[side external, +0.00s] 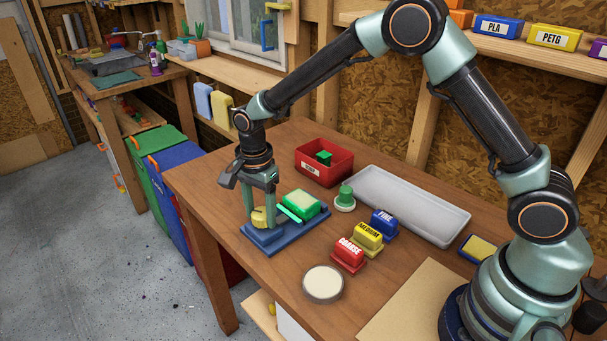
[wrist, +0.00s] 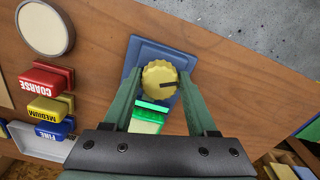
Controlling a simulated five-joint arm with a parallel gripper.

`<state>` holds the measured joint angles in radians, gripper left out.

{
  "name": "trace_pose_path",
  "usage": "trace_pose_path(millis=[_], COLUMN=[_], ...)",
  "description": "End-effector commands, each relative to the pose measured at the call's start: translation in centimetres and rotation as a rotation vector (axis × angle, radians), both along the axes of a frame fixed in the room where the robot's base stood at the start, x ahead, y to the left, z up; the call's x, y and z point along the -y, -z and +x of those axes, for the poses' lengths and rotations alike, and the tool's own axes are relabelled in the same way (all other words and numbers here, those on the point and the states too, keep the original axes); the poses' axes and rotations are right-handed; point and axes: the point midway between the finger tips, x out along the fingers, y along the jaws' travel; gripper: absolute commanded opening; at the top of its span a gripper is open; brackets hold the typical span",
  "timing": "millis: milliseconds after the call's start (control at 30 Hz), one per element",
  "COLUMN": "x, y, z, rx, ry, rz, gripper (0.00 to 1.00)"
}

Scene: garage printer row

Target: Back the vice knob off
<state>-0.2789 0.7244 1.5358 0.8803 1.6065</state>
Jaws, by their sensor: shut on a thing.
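The vice has a blue base (side external: 268,241) near the table's left front edge; the base also shows in the wrist view (wrist: 146,47). Its round, ridged yellow knob (wrist: 158,75) has a dark mark pointing right in the wrist view. The knob also shows low between my fingers in the side view (side external: 260,218). My gripper (side external: 261,209) points down and is shut on the knob, one finger on each side. A green block with a pale top (side external: 300,204) sits at the vice beside a bright green bar (side external: 289,214). The wrist view hides part of the block behind my gripper.
Red, yellow and blue sanding blocks labelled COARSE (side external: 348,256), MEDIUM (side external: 367,237) and FINE (side external: 384,223) stand to the right. A round pale disc (side external: 323,283), green-knobbed piece (side external: 345,198), red bin (side external: 324,163) and grey tray (side external: 440,218) are also on the table.

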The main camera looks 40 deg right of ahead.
Motion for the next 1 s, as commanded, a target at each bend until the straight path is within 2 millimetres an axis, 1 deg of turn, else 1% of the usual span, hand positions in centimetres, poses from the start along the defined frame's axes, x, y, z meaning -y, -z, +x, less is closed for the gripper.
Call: trace_pose_path(millis=[267,1000], x=[0.07,0.30], y=[-0.11,-0.19], z=[-0.11,-0.28], rx=[-0.003,-0.002], ry=[-0.164,-0.859], rz=[-0.001,0.000], gripper=[0.02,0.02])
